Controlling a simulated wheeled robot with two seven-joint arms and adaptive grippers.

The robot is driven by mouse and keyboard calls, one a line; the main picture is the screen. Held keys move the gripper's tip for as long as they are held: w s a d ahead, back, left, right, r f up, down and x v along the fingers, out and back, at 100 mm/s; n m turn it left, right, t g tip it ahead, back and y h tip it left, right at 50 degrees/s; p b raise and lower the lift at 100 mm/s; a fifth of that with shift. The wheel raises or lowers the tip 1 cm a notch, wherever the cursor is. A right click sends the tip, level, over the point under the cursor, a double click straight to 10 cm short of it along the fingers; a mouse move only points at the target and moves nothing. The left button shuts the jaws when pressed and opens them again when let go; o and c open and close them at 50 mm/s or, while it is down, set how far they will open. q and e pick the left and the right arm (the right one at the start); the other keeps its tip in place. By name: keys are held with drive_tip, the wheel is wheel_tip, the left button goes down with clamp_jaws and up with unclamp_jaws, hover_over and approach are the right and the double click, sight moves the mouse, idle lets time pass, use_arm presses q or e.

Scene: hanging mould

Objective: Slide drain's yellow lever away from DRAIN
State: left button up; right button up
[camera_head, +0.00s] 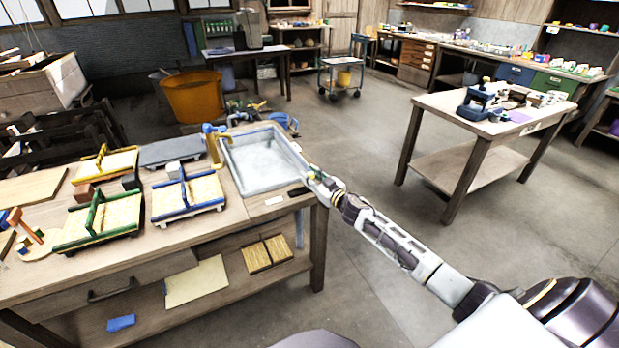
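A grey-white rectangular basin (232,166) with a blue rim is set in the right end of the wooden workbench. My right arm comes in from the lower right, and its gripper (313,174) is at the basin's front right corner. The gripper is small and seen from behind, so I cannot tell whether its fingers are open or touching anything. The yellow lever cannot be made out apart from the gripper. A white label (274,200) and a dark plate (299,191) lie by the basin's front edge; their lettering is unreadable. My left gripper is out of view.
A yellow tap (214,148) with a blue handle stands at the basin's left side. Green (98,222) and blue (188,196) handled frames lie to its left on the bench. Open floor (370,150) separates the bench from another table (465,122) at right.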

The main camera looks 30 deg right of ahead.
drive_tip(key=o, duration=0.4)
drive_tip(key=shift+d, duration=0.3)
drive_tip(key=shift+c, duration=0.2)
drive_tip(key=shift+a, duration=0.1)
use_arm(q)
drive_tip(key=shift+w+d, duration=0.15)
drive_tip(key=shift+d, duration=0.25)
use_arm(e)
drive_tip(key=shift+s, duration=0.1)
drive_tip(key=shift+s, duration=0.1)
drive_tip(key=shift+s, duration=0.65)
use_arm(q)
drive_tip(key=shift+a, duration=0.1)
use_arm(e)
drive_tip(key=s+d, duration=0.2)
drive_tip(key=s, duration=0.8)
drive_tip(key=shift+d, duration=0.2)
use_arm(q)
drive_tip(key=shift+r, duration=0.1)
